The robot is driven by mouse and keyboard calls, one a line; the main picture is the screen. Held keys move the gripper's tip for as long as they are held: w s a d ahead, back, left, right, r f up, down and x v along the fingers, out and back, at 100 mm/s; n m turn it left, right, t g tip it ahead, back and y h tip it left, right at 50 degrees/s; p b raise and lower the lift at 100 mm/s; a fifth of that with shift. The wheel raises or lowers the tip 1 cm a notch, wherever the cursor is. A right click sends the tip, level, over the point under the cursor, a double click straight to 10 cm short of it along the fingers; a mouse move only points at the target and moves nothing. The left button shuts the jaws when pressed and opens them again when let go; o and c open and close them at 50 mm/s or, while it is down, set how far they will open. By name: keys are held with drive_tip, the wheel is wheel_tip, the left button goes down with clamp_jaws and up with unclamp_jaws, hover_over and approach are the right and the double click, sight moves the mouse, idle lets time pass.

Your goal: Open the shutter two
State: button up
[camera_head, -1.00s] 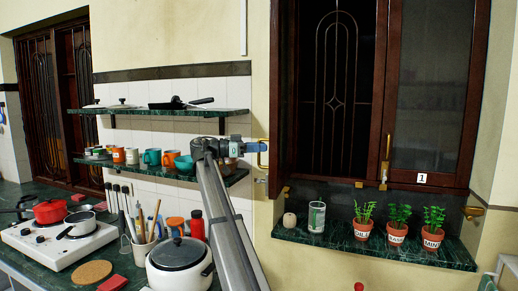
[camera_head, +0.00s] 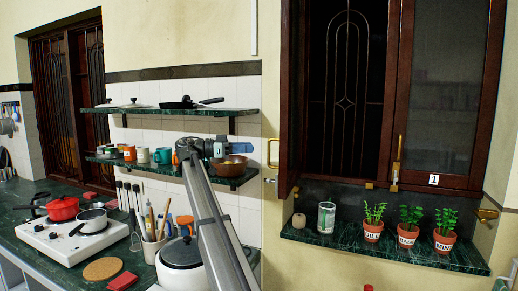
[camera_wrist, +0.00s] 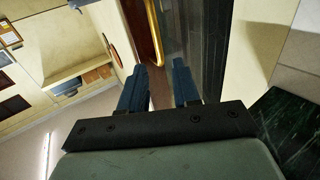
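The window's right shutter (camera_head: 440,85), labelled 1, is closed. The left shutter (camera_head: 292,90) bears no visible label; it is swung outward and seen nearly edge-on, baring the dark grille (camera_head: 345,60) behind it. Its brass handle (camera_head: 272,153) sticks out to the left. My gripper (camera_head: 236,148) is left of this handle, with a gap between them. In the wrist view, the two blue fingers (camera_wrist: 159,88) stand apart with nothing between them. A brass handle (camera_wrist: 155,32) and brown wood edge show beyond the fingertips.
Wall shelves (camera_head: 185,111) with cups and pans are behind and left of my gripper. Potted plants (camera_head: 408,238) and a glass stand on the green window sill (camera_head: 330,240). A stove (camera_head: 72,236) and a white pot (camera_head: 182,265) are on the counter below.

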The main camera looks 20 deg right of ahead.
drive_tip(key=shift+v, duration=2.65)
